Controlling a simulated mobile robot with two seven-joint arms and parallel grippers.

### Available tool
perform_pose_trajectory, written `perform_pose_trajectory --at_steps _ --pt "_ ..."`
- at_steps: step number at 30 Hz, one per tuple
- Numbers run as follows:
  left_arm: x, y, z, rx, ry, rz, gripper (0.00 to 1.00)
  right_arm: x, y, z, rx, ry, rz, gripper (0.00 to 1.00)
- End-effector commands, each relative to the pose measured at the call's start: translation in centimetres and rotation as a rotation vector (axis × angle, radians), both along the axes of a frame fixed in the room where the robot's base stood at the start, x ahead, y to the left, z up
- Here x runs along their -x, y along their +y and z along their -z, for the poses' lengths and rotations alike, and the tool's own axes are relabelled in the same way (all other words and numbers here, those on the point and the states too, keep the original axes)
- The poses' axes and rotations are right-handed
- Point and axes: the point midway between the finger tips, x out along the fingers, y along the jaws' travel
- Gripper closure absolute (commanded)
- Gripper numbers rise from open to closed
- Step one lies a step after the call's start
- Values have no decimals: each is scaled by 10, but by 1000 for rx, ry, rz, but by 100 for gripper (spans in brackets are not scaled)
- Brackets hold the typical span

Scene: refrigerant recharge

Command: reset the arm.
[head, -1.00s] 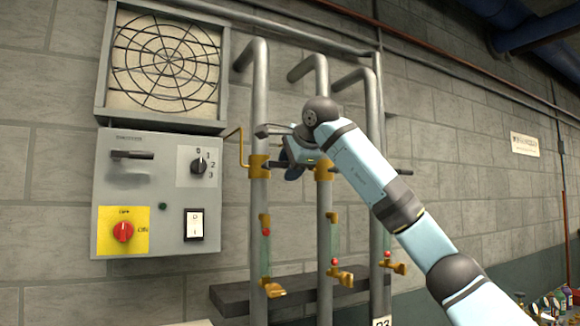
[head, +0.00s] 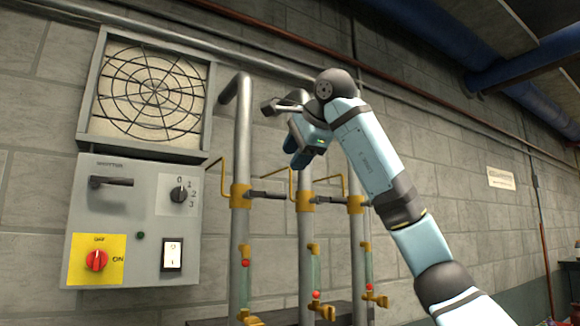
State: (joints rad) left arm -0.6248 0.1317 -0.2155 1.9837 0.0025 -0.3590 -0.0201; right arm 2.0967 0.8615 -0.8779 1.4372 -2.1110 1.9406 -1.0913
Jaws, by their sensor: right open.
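My right arm comes in from the lower right, and its light-blue right gripper (head: 284,134) is raised in front of the upper part of the middle pipe (head: 305,235). The gripper is open with nothing seen between its fingers. It sits above the yellow valve fitting (head: 305,199) on that pipe and looks clear of it; the depth is hard to judge. My left gripper is not in view.
A grey control box (head: 135,215) with a red knob (head: 96,261) hangs on the block wall at left, below a fan grille (head: 150,95). Sight tubes with red balls and yellow taps sit lower on the pipes. The wall at right is mostly clear.

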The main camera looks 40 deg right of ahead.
Motion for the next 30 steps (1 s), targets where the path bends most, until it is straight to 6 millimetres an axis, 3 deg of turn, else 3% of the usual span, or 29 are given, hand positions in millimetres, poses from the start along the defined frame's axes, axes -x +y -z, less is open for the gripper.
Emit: perform_pose_trajectory --at_steps 16,20,23,26,30 --pt "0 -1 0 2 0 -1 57 0 0 0 0 0 0 55" --pt "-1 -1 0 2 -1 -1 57 -12 10 10 -9 10 -31 55" --pt "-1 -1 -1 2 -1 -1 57 -41 35 36 -42 29 -108 55" --pt "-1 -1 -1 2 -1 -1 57 -78 76 80 -111 61 -228 55" --pt "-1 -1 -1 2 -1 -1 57 -122 142 155 -278 126 -411 55"
